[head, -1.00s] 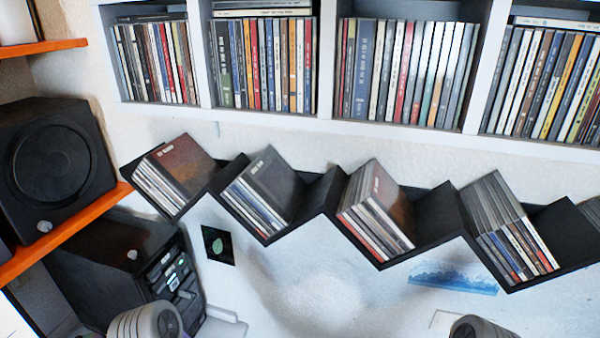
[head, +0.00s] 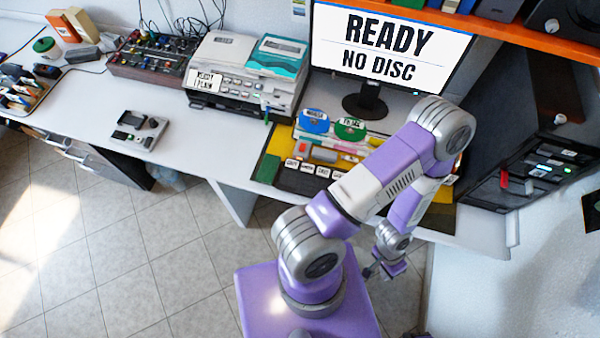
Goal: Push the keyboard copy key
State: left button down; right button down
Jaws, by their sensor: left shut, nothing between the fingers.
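A row of dark keys with small white labels (head: 306,168) lies on the desk below the monitor; it looks like the keyboard. The labels are too small to read, so I cannot tell which is the copy key. My left arm rises in front and hides the right part of this row. My left gripper (head: 372,271) is shut and empty, low in front of the desk edge, below and to the right of the keys and apart from them. My right gripper is not in view.
The monitor (head: 388,48) reads "READY NO DISC". Blue (head: 314,121) and green (head: 350,129) discs lie behind the keys. A printer (head: 245,75) stands to the left, a dark tower with lit buttons (head: 535,165) to the right. The desk's left-middle (head: 185,135) is mostly clear.

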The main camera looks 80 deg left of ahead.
aim_at(291, 163)
jog(key=u, duration=2.25)
